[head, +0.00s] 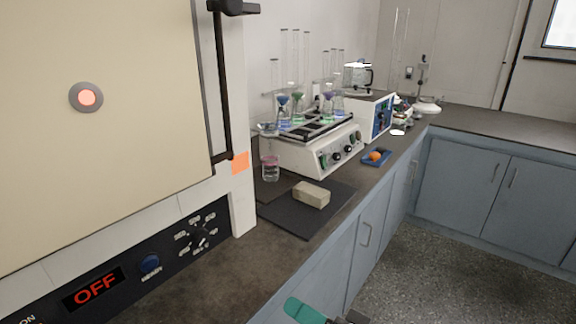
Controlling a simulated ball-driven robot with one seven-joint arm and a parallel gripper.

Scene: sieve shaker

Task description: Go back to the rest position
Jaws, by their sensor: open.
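My gripper (326,317) shows only in part at the bottom edge of the head view, right of centre. A teal part and a dark part stick up into the picture there, with the rest cut off. It is open, and I see nothing held in it. It appears in front of the blue-grey cabinet doors (338,262), near the counter's front edge. The dark counter (205,275) runs along the wall behind it. No contact between gripper and counter shows.
A large cream-doored appliance (110,110) with an OFF display (95,288) stands left. A tan block (311,195) lies on a black mat (290,220). Behind are a glass jar (270,168), a shaker (318,150) with flasks, and a blue tray (377,158). The floor (455,275) at right is clear.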

